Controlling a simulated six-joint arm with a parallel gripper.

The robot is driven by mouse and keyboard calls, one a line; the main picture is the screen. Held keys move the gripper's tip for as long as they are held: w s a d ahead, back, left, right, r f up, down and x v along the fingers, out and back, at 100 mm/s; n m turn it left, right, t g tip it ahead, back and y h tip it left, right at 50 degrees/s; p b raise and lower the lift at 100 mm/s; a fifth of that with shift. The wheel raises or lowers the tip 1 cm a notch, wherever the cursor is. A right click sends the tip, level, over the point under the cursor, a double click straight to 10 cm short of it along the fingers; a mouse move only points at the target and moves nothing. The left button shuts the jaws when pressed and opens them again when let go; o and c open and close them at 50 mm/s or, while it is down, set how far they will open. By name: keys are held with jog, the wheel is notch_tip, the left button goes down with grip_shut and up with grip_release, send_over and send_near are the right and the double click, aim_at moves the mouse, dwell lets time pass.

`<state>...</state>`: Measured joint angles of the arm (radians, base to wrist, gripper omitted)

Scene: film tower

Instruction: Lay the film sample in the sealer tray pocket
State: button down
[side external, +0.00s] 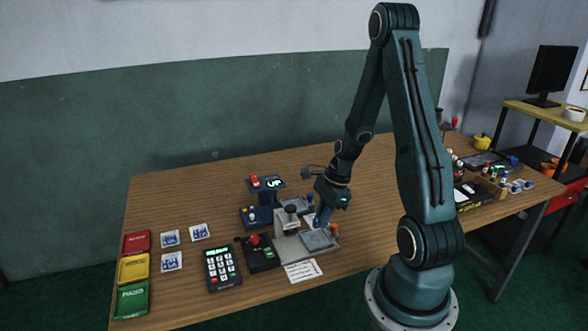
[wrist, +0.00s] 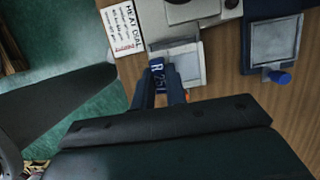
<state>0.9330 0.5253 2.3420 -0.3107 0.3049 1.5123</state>
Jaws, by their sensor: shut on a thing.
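My gripper (side external: 321,222) is low over the sealer, pointing down. In the wrist view its fingers (wrist: 160,88) are close together and shut on the film sample (wrist: 157,72), whose visible part looks like a blue piece marked with white characters. The fingers hide much of the sample. The sealer tray (side external: 319,240) is a pale grey plate with a shallow pocket, right beneath the gripper; it also shows in the wrist view (wrist: 190,64), just beyond the fingertips. The sample overlaps the tray's left side in that view. I cannot tell whether it touches the pocket.
The sealer's head (side external: 289,217) stands left of the tray. A black control box (side external: 260,254) and a keypad (side external: 222,268) are further left. A printed card (side external: 302,271) lies in front. A blue-framed station (wrist: 276,44) stands beside the sealer.

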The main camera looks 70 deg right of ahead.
jog(key=shift+f, duration=0.15)
jog(key=shift+f, duration=2.6)
jog(key=shift+f, duration=0.35)
jog(key=c, duration=0.8)
grip_release()
jog(key=shift+r, duration=0.1)
jog(key=shift+r, duration=3.45)
jog(key=shift+r, duration=0.1)
